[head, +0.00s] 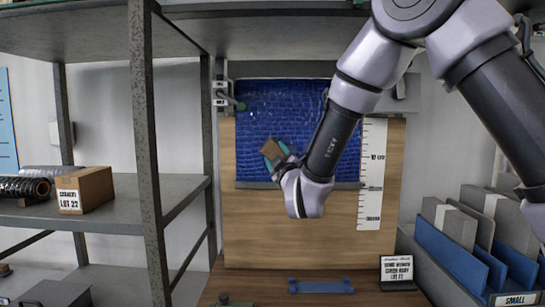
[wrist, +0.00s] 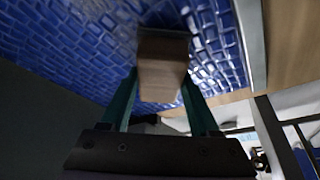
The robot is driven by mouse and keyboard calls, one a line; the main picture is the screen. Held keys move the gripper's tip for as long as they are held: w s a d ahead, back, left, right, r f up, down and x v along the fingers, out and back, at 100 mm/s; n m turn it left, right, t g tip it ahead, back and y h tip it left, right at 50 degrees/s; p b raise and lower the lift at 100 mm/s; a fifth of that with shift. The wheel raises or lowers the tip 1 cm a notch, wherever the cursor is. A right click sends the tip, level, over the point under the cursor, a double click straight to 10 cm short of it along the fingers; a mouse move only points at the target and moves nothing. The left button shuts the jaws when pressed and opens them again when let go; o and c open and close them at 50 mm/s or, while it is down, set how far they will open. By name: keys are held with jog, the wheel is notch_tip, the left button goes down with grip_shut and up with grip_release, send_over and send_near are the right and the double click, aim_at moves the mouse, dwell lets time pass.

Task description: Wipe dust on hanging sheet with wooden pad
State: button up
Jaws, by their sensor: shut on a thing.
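The hanging sheet (head: 265,115) is blue with a tile-like pattern and hangs in front of a wooden board. It also fills the upper part of the wrist view (wrist: 75,45). My gripper (head: 277,160) is at the sheet's lower middle, with its teal fingers shut on the wooden pad (head: 271,150). In the wrist view the brown pad (wrist: 162,70) sits between the two fingers (wrist: 160,95), with a dark strip at its far end close to the sheet. I cannot tell whether the pad touches the sheet. No dust is clear to see; my arm hides part of the sheet's right side.
A wooden board (head: 290,225) backs the sheet, with a white ruler strip (head: 371,175) at right. A shelf (head: 110,215) with a cardboard box (head: 85,190) stands left. A blue holder (head: 320,286) and a label sign (head: 397,270) are below. Blue panels (head: 450,255) stand at right.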

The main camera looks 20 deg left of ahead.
jog(key=shift+w+d, duration=0.3)
jog(key=shift+d, duration=1.15)
jog(key=shift+w+d, duration=0.35)
jog(key=shift+d, duration=1.05)
jog(key=shift+w+d, duration=0.3)
jog(key=shift+d, duration=1.15)
jog(key=shift+s+a, duration=0.35)
jog(key=shift+a, duration=1.3)
jog(key=shift+s+a, duration=0.3)
jog(key=shift+a, duration=1.35)
jog(key=shift+s+a, duration=0.35)
jog(key=shift+a, duration=1.3)
jog(key=shift+s+d, duration=0.25)
jog(key=shift+s, duration=0.7)
jog(key=shift+s+d, duration=0.2)
jog(key=shift+s, duration=0.8)
jog(key=shift+s+d, duration=0.25)
jog(key=shift+s, duration=0.7)
jog(key=s, duration=0.3)
jog(key=shift+d, duration=0.35)
